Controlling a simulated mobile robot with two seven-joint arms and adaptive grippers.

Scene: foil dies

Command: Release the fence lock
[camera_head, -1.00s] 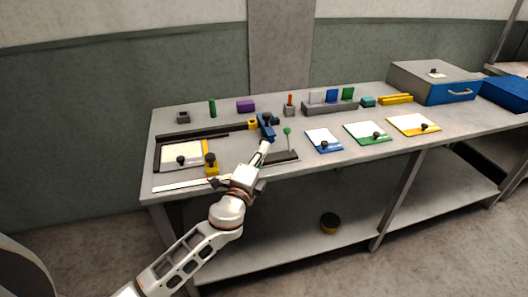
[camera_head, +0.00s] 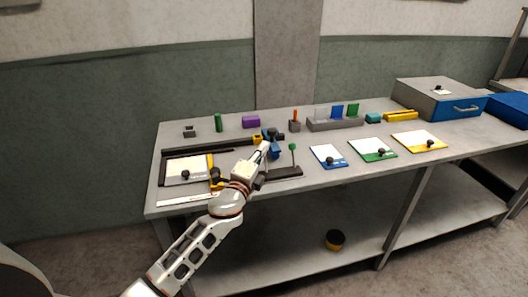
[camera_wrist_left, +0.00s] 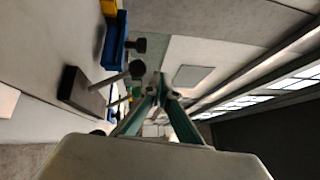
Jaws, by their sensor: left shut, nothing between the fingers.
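The fence shows as a long dark rail (camera_head: 205,147) at the left of the bench, with a yellow block (camera_head: 257,139) at its right end. A blue bracket (camera_head: 274,152) with dark knobs stands beside that end; it also shows in the left wrist view (camera_wrist_left: 113,42). A lever with a green knob (camera_head: 293,147) rises just to its right. I cannot tell which part is the fence lock. My left gripper (camera_head: 265,147) is shut and empty, its tips close by the blue bracket; touching is unclear. Its fingers converge in the left wrist view (camera_wrist_left: 160,90). My right gripper is not in view.
A framed pale plate (camera_head: 187,170) and a yellow bracket with a black knob (camera_head: 216,178) lie left of my arm. Blue, green and yellow boards (camera_head: 372,149) lie to the right. A grey rack (camera_head: 335,124) and a drawer box (camera_head: 440,96) stand behind.

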